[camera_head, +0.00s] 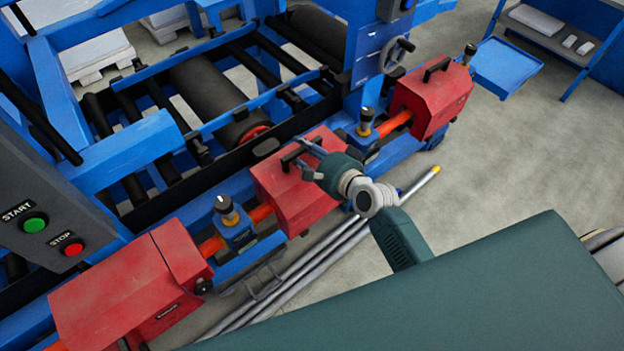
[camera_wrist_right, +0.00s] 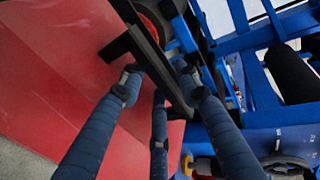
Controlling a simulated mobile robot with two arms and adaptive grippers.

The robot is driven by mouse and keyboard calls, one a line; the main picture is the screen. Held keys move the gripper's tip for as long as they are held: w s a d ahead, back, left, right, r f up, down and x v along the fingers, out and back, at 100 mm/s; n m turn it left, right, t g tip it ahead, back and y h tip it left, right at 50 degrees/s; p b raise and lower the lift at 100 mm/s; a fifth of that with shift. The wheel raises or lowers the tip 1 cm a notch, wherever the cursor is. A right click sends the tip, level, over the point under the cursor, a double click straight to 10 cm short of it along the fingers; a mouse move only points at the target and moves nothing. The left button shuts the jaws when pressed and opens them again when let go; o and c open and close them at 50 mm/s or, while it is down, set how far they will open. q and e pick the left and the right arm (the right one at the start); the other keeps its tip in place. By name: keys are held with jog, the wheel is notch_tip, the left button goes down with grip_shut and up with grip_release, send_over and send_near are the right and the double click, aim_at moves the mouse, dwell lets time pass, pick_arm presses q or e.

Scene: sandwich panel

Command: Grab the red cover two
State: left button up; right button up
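Three red covers stand in a row along the front of the blue machine. The middle red cover (camera_head: 294,205), which I take to be red cover two, has a black bar handle (camera_head: 291,158) on top. My right gripper (camera_head: 304,156) is at this handle, its blue fingers spread apart on either side of the bar. In the right wrist view the fingers (camera_wrist_right: 158,82) straddle the black handle (camera_wrist_right: 163,68), with the red cover (camera_wrist_right: 50,80) below. The fingers look open around the bar; contact is unclear. The cover sits on the machine. My left gripper is not in view.
Another red cover (camera_head: 130,295) is at the lower left, and one (camera_head: 432,98) at the upper right. Blue posts with yellow-ringed knobs (camera_head: 365,120) stand between covers. Metal pipes (camera_head: 300,270) lie on the floor in front. Grey floor on the right is open.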

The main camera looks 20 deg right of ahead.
jog(key=shift+s, duration=0.1)
jog(key=shift+c, duration=0.3)
jog(key=shift+r, duration=0.1)
grip_shut()
jog(key=shift+r, duration=0.2)
